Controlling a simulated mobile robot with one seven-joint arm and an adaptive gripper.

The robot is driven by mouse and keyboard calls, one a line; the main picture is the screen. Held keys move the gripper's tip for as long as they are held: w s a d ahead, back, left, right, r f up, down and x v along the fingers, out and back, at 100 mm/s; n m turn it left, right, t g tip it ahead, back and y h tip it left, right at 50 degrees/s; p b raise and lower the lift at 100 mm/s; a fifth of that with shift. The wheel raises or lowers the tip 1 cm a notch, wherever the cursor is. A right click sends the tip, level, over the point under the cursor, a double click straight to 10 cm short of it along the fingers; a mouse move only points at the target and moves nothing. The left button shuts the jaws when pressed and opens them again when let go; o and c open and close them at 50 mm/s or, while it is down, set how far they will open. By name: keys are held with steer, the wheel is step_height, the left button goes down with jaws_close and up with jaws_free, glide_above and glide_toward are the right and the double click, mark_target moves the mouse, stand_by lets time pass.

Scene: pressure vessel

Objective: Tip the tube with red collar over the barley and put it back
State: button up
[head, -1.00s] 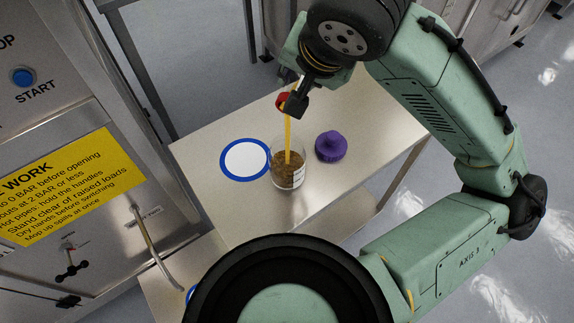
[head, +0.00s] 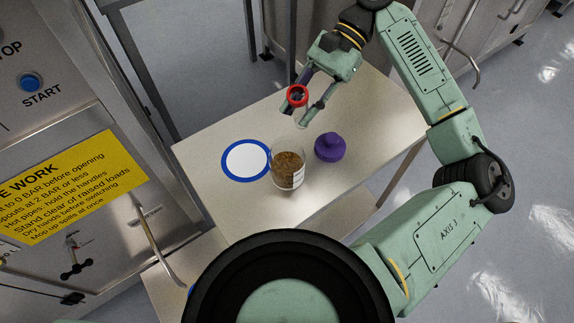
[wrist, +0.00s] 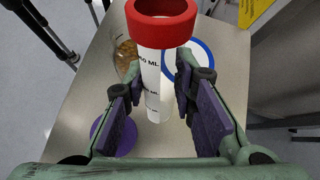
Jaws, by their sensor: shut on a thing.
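The tube with the red collar (head: 298,95) is held by my gripper (head: 314,98) above the table, behind the barley jar. In the wrist view the tube (wrist: 152,70) stands between my two fingers (wrist: 160,108), its red collar above them, and its clear wall shows ML markings. It looks empty and near upright. The barley (head: 288,165) lies in a clear jar with a white label on the table. In the wrist view the jar of barley (wrist: 127,55) is partly hidden by the tube and a finger.
A white disc with a blue rim (head: 246,160) lies left of the jar. A purple knobbed lid (head: 330,147) lies to its right. A steel cabinet with a yellow sign (head: 75,185) stands on the left. The back right of the table (head: 375,110) is clear.

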steer(key=g, duration=0.1)
steer(key=w+g+y, duration=0.1)
steer(key=f+m+g+y, duration=0.1)
steer(key=shift+w+d, duration=0.25)
steer(key=shift+r, duration=1.5)
